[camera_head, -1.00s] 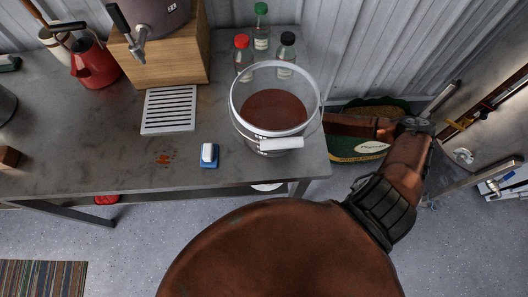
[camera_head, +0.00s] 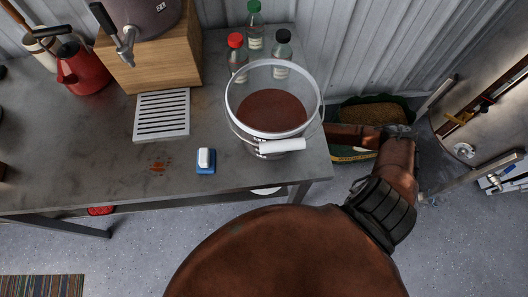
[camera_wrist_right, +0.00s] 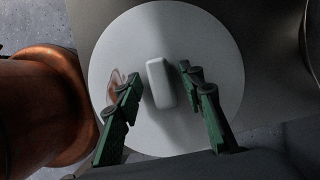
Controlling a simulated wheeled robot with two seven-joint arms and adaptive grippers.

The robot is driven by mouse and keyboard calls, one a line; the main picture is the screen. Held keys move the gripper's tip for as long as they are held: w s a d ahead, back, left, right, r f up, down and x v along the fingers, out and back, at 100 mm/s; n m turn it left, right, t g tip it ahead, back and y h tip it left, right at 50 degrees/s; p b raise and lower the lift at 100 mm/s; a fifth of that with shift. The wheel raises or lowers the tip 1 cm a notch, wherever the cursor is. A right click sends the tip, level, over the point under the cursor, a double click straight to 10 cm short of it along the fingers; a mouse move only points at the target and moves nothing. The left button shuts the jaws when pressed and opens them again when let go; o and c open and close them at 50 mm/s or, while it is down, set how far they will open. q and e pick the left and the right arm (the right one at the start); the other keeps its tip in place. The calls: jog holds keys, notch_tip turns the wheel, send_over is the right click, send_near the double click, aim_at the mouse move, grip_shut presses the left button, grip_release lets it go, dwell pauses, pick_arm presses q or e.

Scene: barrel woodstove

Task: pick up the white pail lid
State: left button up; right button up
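The white pail lid (camera_wrist_right: 205,110) fills the middle of the right wrist view as a round white disc with a raised white block-shaped handle (camera_wrist_right: 159,82) at its centre. My right gripper (camera_wrist_right: 159,75) is open, with one green finger on each side of the handle and visible gaps between. Whether the fingertips are level with the handle is hard to tell. In the head view a white edge (camera_head: 265,191), possibly the lid, shows below the table's front edge. The right gripper is hidden there; my left gripper is out of view.
The grey table (camera_head: 80,150) holds a clear pail (camera_head: 272,110) with brown contents, several bottles, a blue-and-white brush (camera_head: 205,161), a slatted tray (camera_head: 162,116) and a red kettle (camera_head: 82,68). A green-rimmed container (camera_head: 370,108) stands right of the table.

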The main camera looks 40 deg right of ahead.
grip_shut()
jog(key=shift+r, duration=0.1)
dwell(0.4)
